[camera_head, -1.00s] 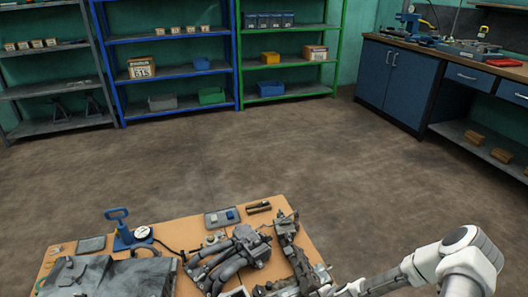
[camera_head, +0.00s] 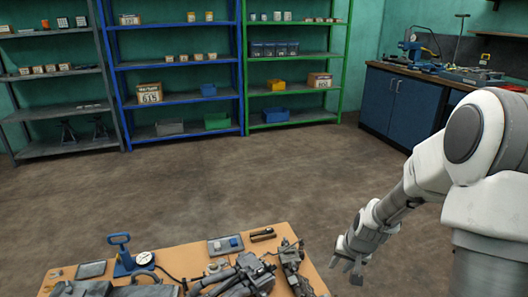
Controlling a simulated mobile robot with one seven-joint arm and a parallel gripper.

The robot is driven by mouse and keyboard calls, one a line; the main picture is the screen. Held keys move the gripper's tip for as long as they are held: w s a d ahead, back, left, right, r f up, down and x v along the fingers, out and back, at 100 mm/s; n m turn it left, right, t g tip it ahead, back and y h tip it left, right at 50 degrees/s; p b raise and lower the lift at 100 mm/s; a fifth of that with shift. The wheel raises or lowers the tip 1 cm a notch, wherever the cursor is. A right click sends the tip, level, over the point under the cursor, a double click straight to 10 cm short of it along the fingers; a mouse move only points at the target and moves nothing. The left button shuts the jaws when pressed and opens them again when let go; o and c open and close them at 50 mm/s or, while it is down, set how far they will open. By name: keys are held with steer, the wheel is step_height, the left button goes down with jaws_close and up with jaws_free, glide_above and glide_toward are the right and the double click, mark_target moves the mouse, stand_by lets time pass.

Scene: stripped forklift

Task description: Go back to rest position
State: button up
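My gripper (camera_head: 352,266) hangs at the end of my white arm, just right of the wooden table's (camera_head: 190,262) right edge and above the floor. Its fingers point downward. They look small and slightly apart, with nothing visible between them. My arm is folded up at the right side of the picture and hides part of the workbench there. On the table lie a dark metal engine part (camera_head: 240,275) with pipes and a long metal part (camera_head: 290,262), both cut off by the lower edge.
A blue hand pump with a gauge (camera_head: 130,258) and a small tray (camera_head: 226,244) stand on the table. Grey, blue (camera_head: 185,134) and green shelves line the back wall. A workbench with blue cabinets (camera_head: 397,105) stands at the back right. The floor between is clear.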

steer(key=s+a+r+n+h, duration=0.1)
steer(key=s+a+r, duration=0.1)
steer(key=s+r, duration=0.5)
steer(key=s+a+r+n, duration=0.1)
steer(key=s+a+r, duration=0.1)
steer(key=r, duration=0.8)
steer(key=s+a+r+n+t, duration=0.1)
steer(key=s+r, duration=0.3)
steer(key=s, duration=0.3)
steer(key=s+a+r+n+t, duration=0.1)
steer(key=s+a+r, duration=0.1)
steer(key=s+r, duration=0.4)
step_height(320, 180, up, 19)
steer(key=s+p, duration=0.1)
steer(key=p, duration=2)
steer(key=shift+d, duration=0.25)
steer(key=shift+a+f, duration=0.1)
